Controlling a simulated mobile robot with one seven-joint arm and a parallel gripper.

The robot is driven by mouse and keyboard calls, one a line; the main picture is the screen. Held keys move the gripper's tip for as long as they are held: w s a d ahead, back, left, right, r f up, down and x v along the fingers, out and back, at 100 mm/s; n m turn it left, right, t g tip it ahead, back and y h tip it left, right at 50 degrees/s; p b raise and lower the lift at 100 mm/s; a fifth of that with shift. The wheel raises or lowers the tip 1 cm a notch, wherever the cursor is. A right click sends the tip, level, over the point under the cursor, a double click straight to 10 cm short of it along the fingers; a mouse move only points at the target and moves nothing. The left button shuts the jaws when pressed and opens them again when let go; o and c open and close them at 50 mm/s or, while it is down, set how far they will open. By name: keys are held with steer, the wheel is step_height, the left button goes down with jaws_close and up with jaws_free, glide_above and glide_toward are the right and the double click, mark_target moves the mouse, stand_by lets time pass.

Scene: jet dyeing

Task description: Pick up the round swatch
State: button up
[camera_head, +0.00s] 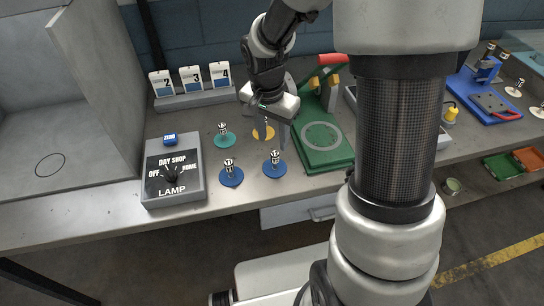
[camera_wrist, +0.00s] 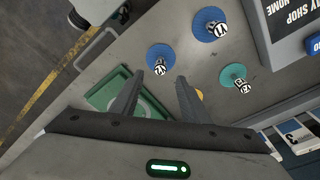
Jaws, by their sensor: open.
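A lamp control box (camera_head: 174,178) stands left, with a blue block on top. Number cards 2, 3 and 4 (camera_head: 193,79) stand behind. A green press with a red handle (camera_head: 322,138) is close on the right. My arm hides part of the bench's right side.

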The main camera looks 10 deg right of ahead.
mark_target(275, 154)
steer(key=f, duration=0.5)
steer(key=w+f, duration=0.1)
steer(key=f, duration=0.2)
steer(key=shift+d+f, duration=0.25)
steer(key=shift+d, duration=0.15)
jaws_close()
